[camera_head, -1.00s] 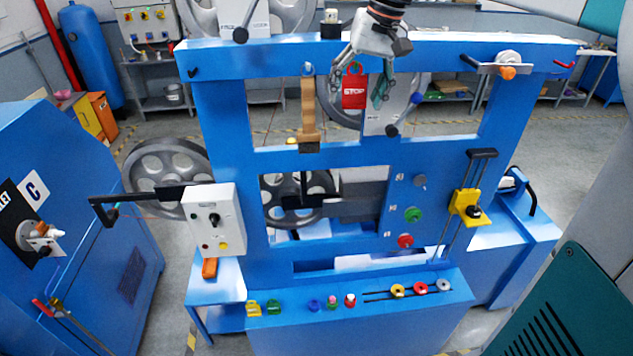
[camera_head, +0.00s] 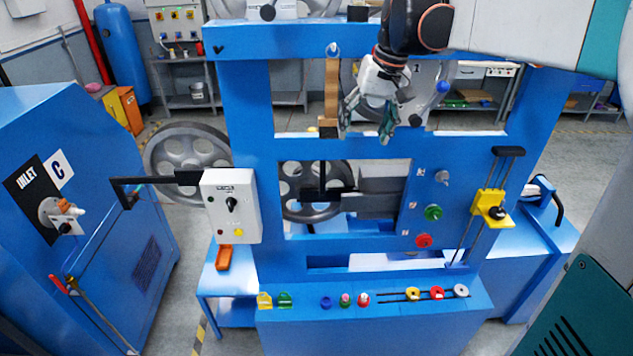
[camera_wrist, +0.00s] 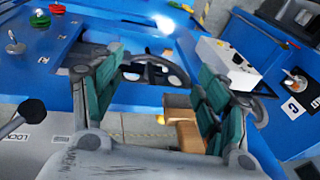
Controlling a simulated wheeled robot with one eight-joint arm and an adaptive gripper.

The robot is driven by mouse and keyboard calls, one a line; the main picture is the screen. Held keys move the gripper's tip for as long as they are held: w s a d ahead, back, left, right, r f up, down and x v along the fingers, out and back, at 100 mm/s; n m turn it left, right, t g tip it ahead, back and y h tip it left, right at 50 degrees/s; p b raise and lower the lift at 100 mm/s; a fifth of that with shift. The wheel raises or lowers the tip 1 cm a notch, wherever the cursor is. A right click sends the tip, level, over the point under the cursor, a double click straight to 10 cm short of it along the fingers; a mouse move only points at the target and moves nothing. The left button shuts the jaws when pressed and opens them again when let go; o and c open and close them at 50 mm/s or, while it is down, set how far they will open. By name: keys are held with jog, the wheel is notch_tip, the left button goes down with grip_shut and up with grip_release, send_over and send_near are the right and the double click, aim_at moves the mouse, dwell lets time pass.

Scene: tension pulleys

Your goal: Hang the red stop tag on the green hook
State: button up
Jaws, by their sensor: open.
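My gripper (camera_head: 366,130) hangs in front of the blue frame's upper opening in the head view, fingers pointing down. In the wrist view my gripper (camera_wrist: 158,68) has its two green-padded fingers wide apart, with no tag between them. The red stop tag does not show in either current view; the place where it hung a second ago is behind my gripper and wrist. The green hook cannot be made out now either. Whether the tag still hangs there, I cannot tell.
The blue frame (camera_head: 280,40) surrounds the openings. A white control box (camera_head: 231,205) and a yellow slider block (camera_head: 490,205) stand out from the frame. Several small knobs sit on the front ledge (camera_head: 390,318).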

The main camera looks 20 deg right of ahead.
jog(key=w+a+f+b, duration=0.1)
jog(key=f+b, duration=0.3)
jog(key=f, duration=0.6)
jog(key=a+f+n+b, duration=0.1)
jog(key=f+b, duration=0.4)
jog(key=f, duration=0.5)
jog(key=shift+w+a+f, duration=0.3)
jog(key=shift+w+a, duration=0.1)
jog(key=shift+a, duration=0.35)
jog(key=s+a+f+n+t+b, duration=0.1)
jog(key=s+a+f+b, duration=0.3)
jog(key=s+f+b, duration=0.5)
jog(key=s+a+f+n+t+h+b, duration=0.1)
jog(key=s+a+f+t+b, duration=0.3)
jog(key=s+f+b, duration=0.5)
jog(key=s+a+b, duration=0.1)
jog(key=s, duration=0.4)
jog(key=shift+f+h, duration=0.2)
jog(key=shift+h, duration=0.1)
